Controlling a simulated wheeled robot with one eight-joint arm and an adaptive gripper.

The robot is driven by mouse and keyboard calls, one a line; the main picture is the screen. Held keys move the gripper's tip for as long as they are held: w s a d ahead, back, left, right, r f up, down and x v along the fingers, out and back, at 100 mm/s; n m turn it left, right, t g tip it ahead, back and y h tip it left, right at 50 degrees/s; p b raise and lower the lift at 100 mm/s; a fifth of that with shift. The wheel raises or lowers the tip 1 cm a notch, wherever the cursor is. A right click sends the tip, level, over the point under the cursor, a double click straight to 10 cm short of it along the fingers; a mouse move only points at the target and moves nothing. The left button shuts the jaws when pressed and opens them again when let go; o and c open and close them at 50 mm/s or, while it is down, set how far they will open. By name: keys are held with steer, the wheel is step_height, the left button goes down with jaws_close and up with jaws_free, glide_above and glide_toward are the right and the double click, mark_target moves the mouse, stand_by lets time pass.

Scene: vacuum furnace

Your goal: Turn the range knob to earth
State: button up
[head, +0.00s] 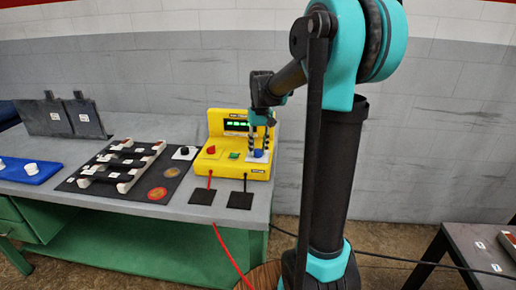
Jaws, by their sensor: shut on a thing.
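The yellow meter box (216,162) stands on the grey bench, with a lit green display (236,125) on its upright back. A blue knob (258,153), apparently the range knob, sits on a white plate at the right of its sloped front. My gripper (259,149) points down at the blue knob from above, its dark striped fingers shut on it. The fingers cover part of the knob, and its pointer and any range marks are too small to read. A red button (211,150) and a green button (234,155) are left of the knob.
A dark table (480,240) stands at right.

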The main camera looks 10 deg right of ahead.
mark_target(260, 150)
steer(key=m, duration=0.4)
steer(key=shift+m, duration=0.4)
stand_by(0.4)
steer(key=o, duration=1.2)
steer(key=shift+c, duration=0.2)
step_height(260, 150, up, 12)
steer(key=shift+s+d, duration=0.15)
steer(key=shift+d, duration=0.2)
